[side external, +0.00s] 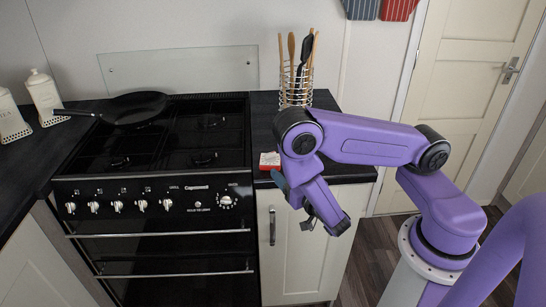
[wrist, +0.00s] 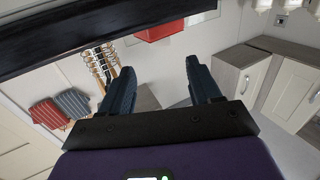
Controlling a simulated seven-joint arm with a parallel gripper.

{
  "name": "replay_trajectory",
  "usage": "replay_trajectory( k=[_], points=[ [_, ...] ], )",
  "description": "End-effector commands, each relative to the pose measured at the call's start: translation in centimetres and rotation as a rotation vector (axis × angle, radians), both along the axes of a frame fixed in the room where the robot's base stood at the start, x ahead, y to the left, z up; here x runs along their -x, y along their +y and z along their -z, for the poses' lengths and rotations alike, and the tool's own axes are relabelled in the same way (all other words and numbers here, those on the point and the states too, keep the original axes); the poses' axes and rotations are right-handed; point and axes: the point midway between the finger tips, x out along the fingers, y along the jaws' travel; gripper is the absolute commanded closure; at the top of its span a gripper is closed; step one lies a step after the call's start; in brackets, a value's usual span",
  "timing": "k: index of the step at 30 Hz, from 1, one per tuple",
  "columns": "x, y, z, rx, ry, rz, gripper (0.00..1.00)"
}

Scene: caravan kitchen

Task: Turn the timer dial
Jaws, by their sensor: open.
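The cooker's black front panel (side external: 155,203) has a row of silver knobs. I cannot make out the dial in the wrist view.
A black pan (side external: 134,108) sits on the hob. A horizontal oven handle (side external: 160,233) runs below the knobs. The cupboard has a vertical handle (side external: 272,226).

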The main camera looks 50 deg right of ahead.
Motion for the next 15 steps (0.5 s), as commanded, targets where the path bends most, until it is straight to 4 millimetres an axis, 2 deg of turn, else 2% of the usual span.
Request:
replay_trajectory(
  k=[9,15],
  points=[
    [-4.7,-1.9,0.0,-0.004,-0.001,0.007,0.37],
    [-7.1,-2.6,0.0,-0.003,-0.001,0.003,0.37]
  ],
)
